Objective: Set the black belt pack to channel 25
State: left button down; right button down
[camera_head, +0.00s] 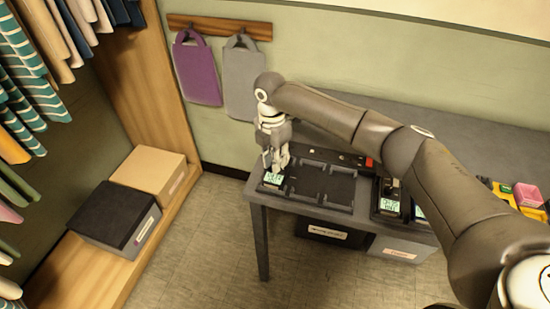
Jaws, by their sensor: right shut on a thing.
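A black belt pack with a small lit green screen (272,179) is at the left end of the black tray (333,204) on the grey table. The digits on its screen are too small to read surely. My right gripper (276,165) points down at this pack and is shut on it; the fingers hide its upper part, so I cannot tell which part they grip. My left gripper is not in view.
Other packs with lit screens (390,206) stand further right on the table (259,199), partly behind my right arm. Yellow and pink items (528,195) lie at the far right. Boxes (150,172) sit on a low wooden shelf at left. Bags hang on the wall.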

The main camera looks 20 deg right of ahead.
jog(key=m+p, duration=0.1)
jog(key=p, duration=0.1)
jog(key=m+p, duration=0.2)
jog(key=p, duration=0.1)
jog(key=shift+r+m, duration=0.25)
jog(key=shift+m, duration=0.05)
jog(key=shift+f+m+p, duration=0.2)
jog(key=shift+m+p, duration=0.5)
jog(key=shift+p, duration=0.05)
jog(key=c, duration=1.3)
grip_release()
